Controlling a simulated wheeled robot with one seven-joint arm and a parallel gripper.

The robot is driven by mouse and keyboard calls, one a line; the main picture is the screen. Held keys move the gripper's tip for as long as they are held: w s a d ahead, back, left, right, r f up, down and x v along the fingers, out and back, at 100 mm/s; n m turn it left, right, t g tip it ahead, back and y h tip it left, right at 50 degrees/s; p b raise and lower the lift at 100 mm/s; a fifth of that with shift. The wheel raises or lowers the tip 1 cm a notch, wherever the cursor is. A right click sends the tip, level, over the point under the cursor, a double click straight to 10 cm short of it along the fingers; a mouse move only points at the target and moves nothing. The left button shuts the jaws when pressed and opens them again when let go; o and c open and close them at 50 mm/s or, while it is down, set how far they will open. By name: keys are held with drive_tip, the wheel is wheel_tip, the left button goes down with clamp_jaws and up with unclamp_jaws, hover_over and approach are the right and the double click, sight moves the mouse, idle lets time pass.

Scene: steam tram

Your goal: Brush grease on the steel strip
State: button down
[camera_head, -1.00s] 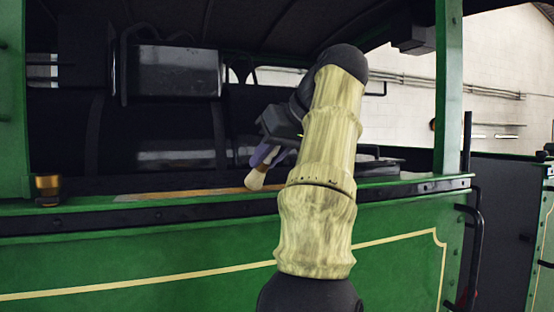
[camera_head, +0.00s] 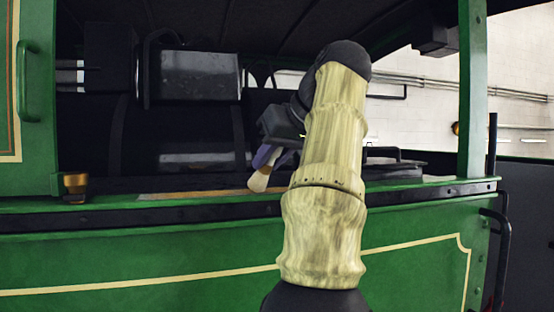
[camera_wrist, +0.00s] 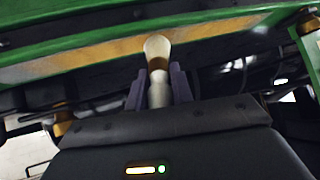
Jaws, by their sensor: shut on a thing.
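My gripper (camera_head: 272,152) is shut on a brush and holds it pointing downward. The brush's pale bristle end (camera_head: 259,182) shows below the purple fingers. In the wrist view the brush (camera_wrist: 157,48) stands between the fingers (camera_wrist: 158,92), bristles outward, with a brown band below them. The steel strip (camera_head: 190,195) looks brownish-gold and lies along the ledge of the green side panel. It also shows in the wrist view (camera_wrist: 80,58), behind the bristles. The bristles are near the strip's right part in the head view; I cannot tell whether they touch it.
A brass pot (camera_head: 75,187) stands on the ledge at the left, by a green panel with a handle (camera_head: 27,75). A green post (camera_head: 472,90) rises at the right. The dark boiler (camera_head: 200,125) lies behind the ledge. A black handrail (camera_head: 497,245) is at the right.

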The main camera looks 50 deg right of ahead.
drive_tip(key=shift+w+a, duration=0.5)
drive_tip(key=shift+a, duration=0.2)
drive_tip(key=shift+w+a, duration=0.45)
drive_tip(key=shift+a, duration=0.25)
drive_tip(key=shift+w+a+b, duration=0.2)
drive_tip(key=shift+w+a, duration=0.3)
drive_tip(key=shift+a, duration=0.2)
drive_tip(key=shift+w+a+b, duration=0.2)
drive_tip(key=shift+w+a, duration=0.25)
drive_tip(key=shift+a, duration=0.25)
drive_tip(key=shift+w+a, duration=0.45)
drive_tip(key=shift+a, duration=0.25)
drive_tip(key=shift+w+a, duration=0.45)
drive_tip(key=shift+a, duration=0.2)
drive_tip(key=shift+w+a, duration=0.5)
drive_tip(key=shift+a, duration=0.25)
drive_tip(key=shift+w+a, duration=0.5)
drive_tip(key=shift+a, duration=0.2)
